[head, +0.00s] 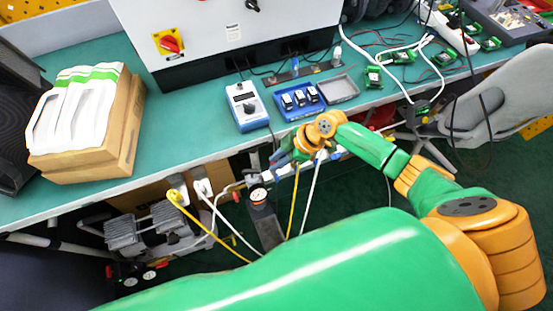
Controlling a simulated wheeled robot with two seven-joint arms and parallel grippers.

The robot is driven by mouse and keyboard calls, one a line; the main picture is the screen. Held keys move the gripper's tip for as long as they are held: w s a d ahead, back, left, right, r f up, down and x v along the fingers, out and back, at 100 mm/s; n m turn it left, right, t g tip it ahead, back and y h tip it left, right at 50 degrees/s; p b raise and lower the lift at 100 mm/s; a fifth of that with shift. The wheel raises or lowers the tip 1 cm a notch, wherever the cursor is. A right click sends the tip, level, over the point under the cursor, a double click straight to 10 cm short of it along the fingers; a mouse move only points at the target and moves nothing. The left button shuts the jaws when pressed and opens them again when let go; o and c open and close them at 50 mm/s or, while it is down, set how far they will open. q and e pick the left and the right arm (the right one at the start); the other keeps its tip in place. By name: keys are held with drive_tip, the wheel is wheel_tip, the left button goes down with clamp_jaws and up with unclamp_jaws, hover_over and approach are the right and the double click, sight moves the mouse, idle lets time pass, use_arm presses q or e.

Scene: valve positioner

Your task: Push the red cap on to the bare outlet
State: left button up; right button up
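My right gripper (283,157) is at the front edge of the bench, beside the row of fittings below it. It is small and partly hidden by its own wrist, so I cannot tell whether its fingers are open or hold anything. A metal and white fitting row (257,178) runs under the bench edge, with white and yellow tubes hanging from it. I cannot make out the red cap or which outlet is bare; the gripper and wrist cover part of that area. My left gripper is not in view.
The green bench (195,125) carries a blue-white meter (245,105), a blue tray (283,114) of small parts and a grey tray (338,89). A cardboard box (128,125) stands left. A grey chair (505,100) is at right. Yellow tubing (215,235) hangs below.

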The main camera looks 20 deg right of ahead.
drive_tip(key=o, duration=0.3)
